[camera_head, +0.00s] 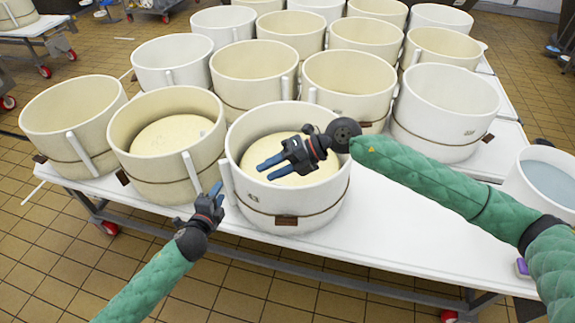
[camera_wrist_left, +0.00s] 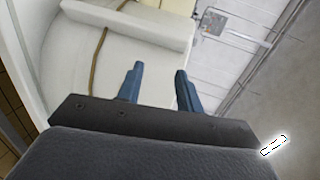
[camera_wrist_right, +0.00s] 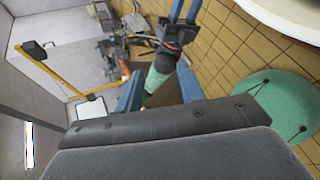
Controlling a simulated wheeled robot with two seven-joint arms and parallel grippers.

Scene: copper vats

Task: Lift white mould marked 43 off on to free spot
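The white mould (camera_head: 320,205) at the front of the table is a round open tub with a brown band, a small tag and a side handle (camera_head: 227,183). A small dark mark shows on its wall, too small to read for sure. A pale round mass fills its lower inside. My left gripper (camera_head: 212,193) is open and empty beside the handle; its fingers (camera_wrist_left: 158,82) point toward the mould wall, with the handle beyond them. My right gripper (camera_head: 266,170) is open and empty over the mould's opening, hiding part of the inside; its fingers (camera_wrist_right: 160,92) are apart.
A cream mould (camera_head: 170,180) stands close on the left, and several more tubs fill the table behind. The white table top (camera_head: 410,235) is bare to the right of the front mould. A tub of bluish content (camera_head: 548,180) stands at the far right.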

